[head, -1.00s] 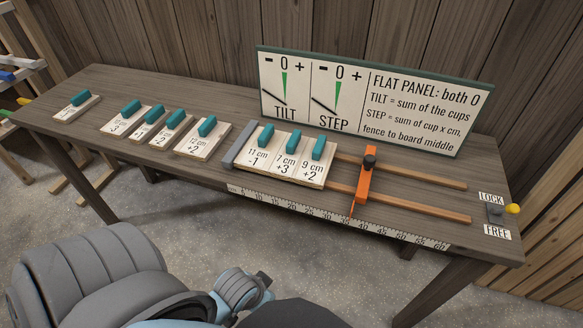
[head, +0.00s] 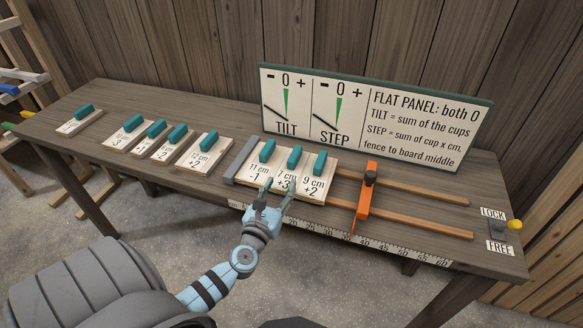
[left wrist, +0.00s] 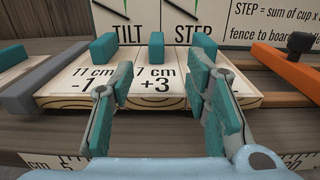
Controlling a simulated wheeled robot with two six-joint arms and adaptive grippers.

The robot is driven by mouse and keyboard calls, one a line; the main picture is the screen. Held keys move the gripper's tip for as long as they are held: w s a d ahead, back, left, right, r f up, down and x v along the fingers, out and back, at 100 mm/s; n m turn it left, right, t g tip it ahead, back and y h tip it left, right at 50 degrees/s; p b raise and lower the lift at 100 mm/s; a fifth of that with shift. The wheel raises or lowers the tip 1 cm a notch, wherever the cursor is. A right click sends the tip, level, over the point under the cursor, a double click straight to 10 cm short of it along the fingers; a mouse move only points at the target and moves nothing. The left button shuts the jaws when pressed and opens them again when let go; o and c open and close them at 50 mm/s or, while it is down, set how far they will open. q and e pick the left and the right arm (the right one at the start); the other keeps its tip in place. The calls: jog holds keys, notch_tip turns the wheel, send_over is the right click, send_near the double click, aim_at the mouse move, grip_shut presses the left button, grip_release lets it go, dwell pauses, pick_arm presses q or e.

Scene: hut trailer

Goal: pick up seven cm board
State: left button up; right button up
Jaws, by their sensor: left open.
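The seven cm board (head: 284,182), marked "7 cm +3", lies between the "11 cm -1" board (head: 257,173) and the "9 cm +2" board (head: 312,187) on the rails. It has a teal handle block (head: 294,157) standing on top. My left gripper (head: 276,187) is open at the front edge of these boards. In the left wrist view, the seven cm board (left wrist: 155,88) shows between the open teal-padded fingers (left wrist: 170,100), with its handle (left wrist: 156,52) farther back. The fingers hold nothing. My right gripper is not in view.
A grey fence (head: 241,160) stands left of the three boards. An orange clamp (head: 365,196) crosses the rails to the right. Several other handled boards (head: 203,152) lie on the left of the bench. A sign panel (head: 375,115) stands behind. A lock lever (head: 500,226) is at far right.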

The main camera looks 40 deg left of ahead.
aim_at(290, 162)
pick_arm(q)
jog(key=x, duration=0.5)
jog(key=shift+w, duration=0.1)
jog(key=x, duration=0.2)
jog(key=b+x, duration=0.1)
jog(key=x, duration=0.1)
jog(key=shift+w+a, duration=0.25)
jog(key=shift+a, duration=0.25)
jog(key=shift+w+a, duration=0.15)
jog(key=shift+w, duration=0.25)
jog(key=shift+s+r, duration=0.1)
grip_shut()
